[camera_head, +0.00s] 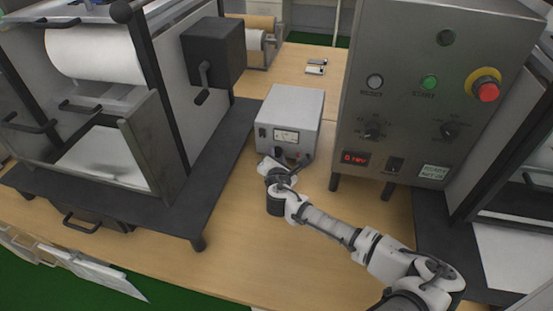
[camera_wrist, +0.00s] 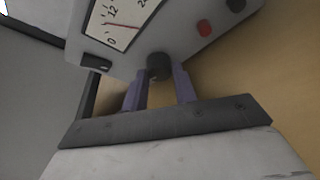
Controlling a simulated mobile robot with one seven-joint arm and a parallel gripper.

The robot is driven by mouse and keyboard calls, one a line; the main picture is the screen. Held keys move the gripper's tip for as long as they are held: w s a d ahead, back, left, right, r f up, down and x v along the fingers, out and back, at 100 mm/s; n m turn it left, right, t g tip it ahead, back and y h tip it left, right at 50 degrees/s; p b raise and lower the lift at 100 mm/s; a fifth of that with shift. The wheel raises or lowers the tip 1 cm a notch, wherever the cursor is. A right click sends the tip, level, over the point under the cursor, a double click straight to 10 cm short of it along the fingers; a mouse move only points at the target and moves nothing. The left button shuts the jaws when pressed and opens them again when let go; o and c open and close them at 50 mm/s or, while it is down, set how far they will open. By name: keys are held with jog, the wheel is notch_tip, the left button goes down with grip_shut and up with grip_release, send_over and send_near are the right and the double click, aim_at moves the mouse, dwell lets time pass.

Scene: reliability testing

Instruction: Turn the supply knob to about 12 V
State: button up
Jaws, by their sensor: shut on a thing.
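The supply is a light grey box (camera_head: 293,101) on the wooden table, with a white dial meter (camera_head: 286,136) on its front. The round black knob (camera_wrist: 159,66) sits below the meter. My gripper (camera_wrist: 161,73) is shut on the knob, one purple finger on each side.
A black switch (camera_wrist: 96,63) and red terminal (camera_wrist: 204,27) flank the knob. A tall grey control cabinet (camera_head: 410,100) stands close on the right. A machine with a white roll (camera_head: 95,52) stands on a dark bench at left. Bare table (camera_head: 240,235) lies in front.

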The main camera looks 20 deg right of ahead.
jog(key=o, duration=1)
jog(key=shift+c, duration=0.2)
jog(key=b+v, duration=0.3)
jog(key=v, duration=1)
jog(key=shift+s+a, duration=0.1)
jog(key=shift+s, duration=0.3)
